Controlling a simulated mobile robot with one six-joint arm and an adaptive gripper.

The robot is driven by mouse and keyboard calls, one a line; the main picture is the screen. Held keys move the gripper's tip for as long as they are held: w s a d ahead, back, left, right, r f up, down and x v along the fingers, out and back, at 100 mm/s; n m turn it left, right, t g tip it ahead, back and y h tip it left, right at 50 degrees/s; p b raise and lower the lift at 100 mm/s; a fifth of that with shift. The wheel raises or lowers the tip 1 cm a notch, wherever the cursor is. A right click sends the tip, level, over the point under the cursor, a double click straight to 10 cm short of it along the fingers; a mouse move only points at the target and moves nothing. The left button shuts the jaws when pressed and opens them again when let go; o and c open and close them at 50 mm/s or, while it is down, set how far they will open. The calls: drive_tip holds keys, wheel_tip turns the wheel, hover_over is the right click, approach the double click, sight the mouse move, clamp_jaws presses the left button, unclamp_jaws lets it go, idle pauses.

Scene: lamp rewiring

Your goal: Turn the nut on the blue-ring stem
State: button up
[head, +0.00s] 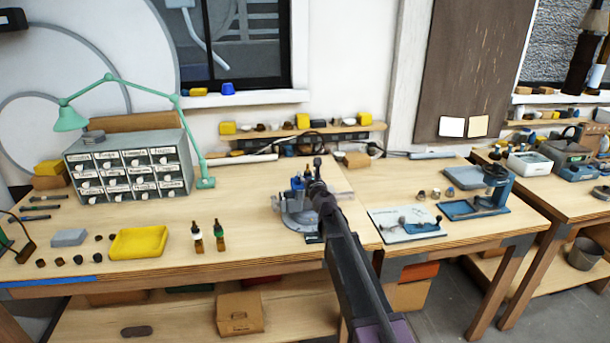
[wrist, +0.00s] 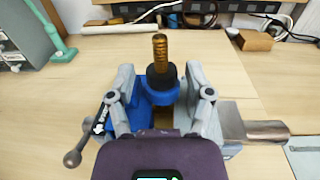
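In the wrist view a brass threaded stem (wrist: 160,48) stands upright with a dark nut (wrist: 160,82) around its lower part. A blue ring (wrist: 160,97) sits just below the nut. The stem rises from a blue and grey vise (wrist: 118,112), whose base also shows in the head view (head: 290,218). My gripper (wrist: 160,76) is open, with one grey finger on each side of the nut and a visible gap to it. In the head view my arm hides much of the vise and the stem.
The vise handle (wrist: 73,158) sticks out at the left. In the head view two small bottles (head: 208,237) and a yellow tray (head: 138,242) are to the left. A white board with small parts (head: 405,223) lies to the right. A green lamp (head: 140,88) stands behind left.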

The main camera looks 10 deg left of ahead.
clamp_jaws()
drive_tip(key=shift+a, duration=0.35)
drive_tip(key=shift+d, duration=0.25)
drive_tip(key=shift+m+t+h, duration=0.4)
drive_tip(key=shift+m+h, duration=0.4)
drive_tip(key=shift+h, duration=0.4)
drive_tip(key=m+h, duration=0.1)
drive_tip(key=h, duration=0.1)
drive_tip(key=m+h, duration=0.2)
drive_tip(key=h, duration=0.1)
drive_tip(key=m+h, duration=0.1)
drive_tip(key=h, duration=0.1)
drive_tip(key=shift+w+a+m, duration=0.1)
drive_tip(key=shift+a+m, duration=0.15)
drive_tip(key=shift+m, duration=0.05)
drive_tip(key=shift+m+g+h, duration=0.6)
drive_tip(key=shift+m+h, duration=0.8)
drive_tip(key=shift+h, duration=1.2)
